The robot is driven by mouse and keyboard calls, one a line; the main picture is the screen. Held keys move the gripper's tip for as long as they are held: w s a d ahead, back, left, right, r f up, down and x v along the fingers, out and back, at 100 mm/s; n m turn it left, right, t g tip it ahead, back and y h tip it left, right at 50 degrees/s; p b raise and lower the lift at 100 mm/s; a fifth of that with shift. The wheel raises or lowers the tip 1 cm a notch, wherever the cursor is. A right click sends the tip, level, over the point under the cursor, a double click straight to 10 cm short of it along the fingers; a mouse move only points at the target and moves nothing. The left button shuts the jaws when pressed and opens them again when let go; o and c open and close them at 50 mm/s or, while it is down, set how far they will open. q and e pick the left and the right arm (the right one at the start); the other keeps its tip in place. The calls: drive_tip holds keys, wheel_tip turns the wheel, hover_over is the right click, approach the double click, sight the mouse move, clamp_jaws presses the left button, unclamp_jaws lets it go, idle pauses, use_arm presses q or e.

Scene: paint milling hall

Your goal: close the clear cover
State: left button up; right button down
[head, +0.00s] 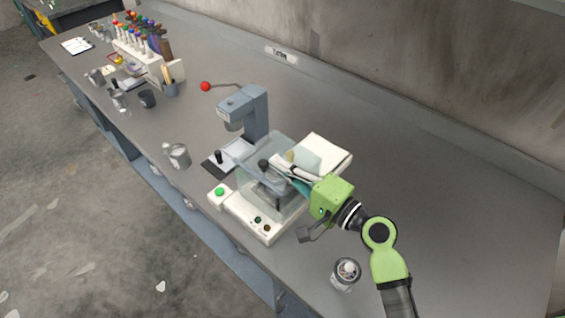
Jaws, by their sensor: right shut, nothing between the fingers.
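The clear cover (254,190) is a see-through, greyish panel or hood on the white machine (239,212) near the middle of the head view. Grey and dark parts of the machine show through it. I cannot tell exactly how far the cover is tilted. My right gripper (284,172), with a green body, reaches in from the lower right. Its fingers are shut and empty, and overlap the cover in the picture. Whether they touch it is unclear. My left gripper is out of view.
A grey press (255,108) with a red-knobbed lever stands behind the machine. A metal can (178,156) stands to the left, and an open jar (345,273) stands near my right arm. Racks and cups line the far left bench. The right bench top (450,190) is clear.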

drive_tip(key=v, duration=1.2)
drive_tip(key=shift+s, duration=0.1)
